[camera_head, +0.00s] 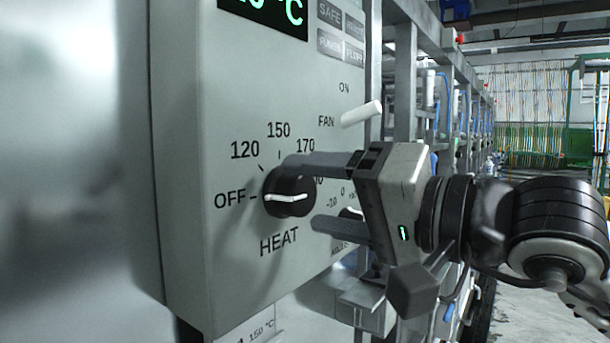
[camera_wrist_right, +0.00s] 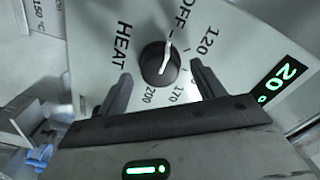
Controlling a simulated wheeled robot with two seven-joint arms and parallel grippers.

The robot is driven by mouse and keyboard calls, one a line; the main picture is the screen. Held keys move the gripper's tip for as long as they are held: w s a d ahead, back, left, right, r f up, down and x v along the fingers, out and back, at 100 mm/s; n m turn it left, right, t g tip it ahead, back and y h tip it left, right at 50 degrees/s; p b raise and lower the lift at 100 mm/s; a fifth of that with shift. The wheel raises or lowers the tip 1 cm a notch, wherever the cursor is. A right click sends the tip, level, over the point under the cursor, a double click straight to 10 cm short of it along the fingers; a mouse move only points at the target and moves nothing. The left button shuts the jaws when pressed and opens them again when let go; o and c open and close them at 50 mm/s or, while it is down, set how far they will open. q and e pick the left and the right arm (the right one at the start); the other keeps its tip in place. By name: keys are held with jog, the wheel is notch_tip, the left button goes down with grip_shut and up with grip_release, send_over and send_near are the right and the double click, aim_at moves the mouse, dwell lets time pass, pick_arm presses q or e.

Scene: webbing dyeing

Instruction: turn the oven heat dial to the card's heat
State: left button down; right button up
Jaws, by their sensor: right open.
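The black round heat dial (camera_head: 288,192) sits on the pale oven panel, and it also shows in the right wrist view (camera_wrist_right: 160,63). Its white pointer line points at OFF. Marks around it include 120, 150, 170 and 200. A card (camera_head: 252,328) reading 150 °C is partly seen below the panel; it also shows at the wrist view's left edge (camera_wrist_right: 44,22). My right gripper (camera_head: 304,194) is open, with one finger on each side of the dial in the wrist view (camera_wrist_right: 161,72). Contact with the dial is not clear. My left gripper is not in view.
A white FAN lever (camera_head: 362,113) stands out above my right gripper. A second, smaller knob (camera_head: 350,212) is partly hidden behind the gripper. A green-lit display (camera_head: 270,12) is at the panel's top, reading 20 in the wrist view (camera_wrist_right: 281,82). Metal frames stand behind.

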jog(key=shift+x, duration=0.95)
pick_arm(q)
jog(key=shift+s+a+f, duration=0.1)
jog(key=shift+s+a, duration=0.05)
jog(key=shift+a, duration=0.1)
pick_arm(e)
jog(key=shift+w+a, duration=0.15)
jog(key=shift+a, duration=0.05)
